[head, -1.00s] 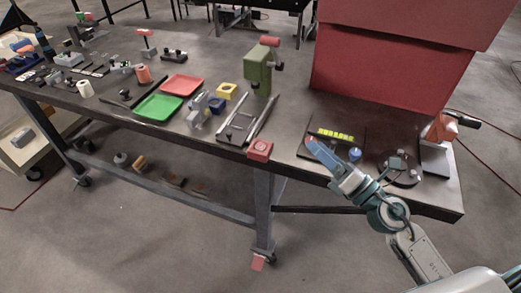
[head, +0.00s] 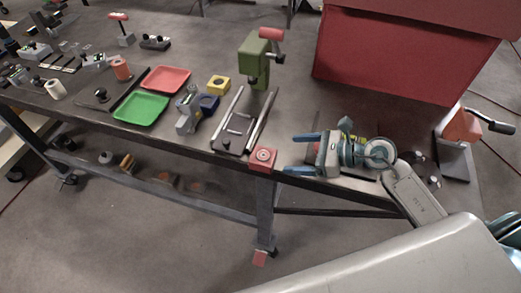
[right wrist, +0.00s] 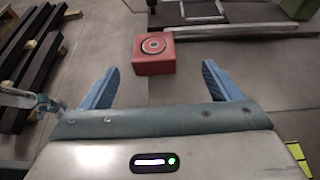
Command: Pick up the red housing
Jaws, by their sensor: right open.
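The red housing (head: 262,160), a small red block with a round ring on top, sits at the front edge of the dark table, at the near end of the rails. It also shows in the right wrist view (right wrist: 153,55), ahead of the fingers and near the middle of the gap. My right gripper (head: 290,154) is open and empty, just right of the housing, its two blue fingers pointing left toward it. The fingers look apart from the housing. In the right wrist view the blue fingers (right wrist: 160,67) are spread wide. My left gripper is not in view.
A railed fixture (head: 229,142) lies behind the housing, with a green press (head: 258,62) beyond it. A large red box (head: 400,50) stands back right.

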